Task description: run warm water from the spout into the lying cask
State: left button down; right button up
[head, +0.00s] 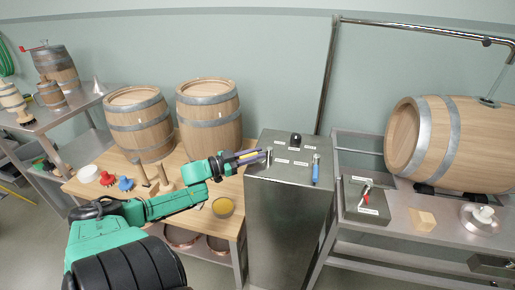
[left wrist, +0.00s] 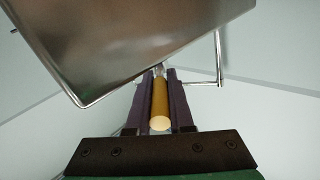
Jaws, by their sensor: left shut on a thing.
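The lying cask (head: 475,143) rests on its side on the steel stand at the right. A steel pipe (head: 420,27) rises behind the steel cabinet (head: 285,215) and runs right above the cask; its spout end (head: 490,99) comes down at the cask's top. The cabinet top has a lever with a blue handle (head: 316,172), a black knob (head: 296,140) and small labels too small to read. My left gripper (head: 260,155) is at the cabinet's left top edge, shut on a tan rod-shaped handle (left wrist: 160,105), which lies lengthwise between the fingers. My right gripper is out of view.
A red-handled valve box (head: 366,200), a wooden block (head: 423,220) and a steel fitting (head: 481,218) sit before the cask.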

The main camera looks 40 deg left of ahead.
pick_arm(q)
jog(key=shift+a+f+m+h+b, duration=0.1)
jog(key=shift+a+m+h+b, duration=0.1)
jog(key=shift+m+h+b, duration=0.3)
jog(key=c, duration=0.8)
grip_release()
jog(key=shift+w, duration=0.15)
jog(key=shift+s, duration=0.2)
jog(key=p+v, duration=0.3)
jog(key=v, duration=1.1)
jog(key=shift+a+r, duration=0.25)
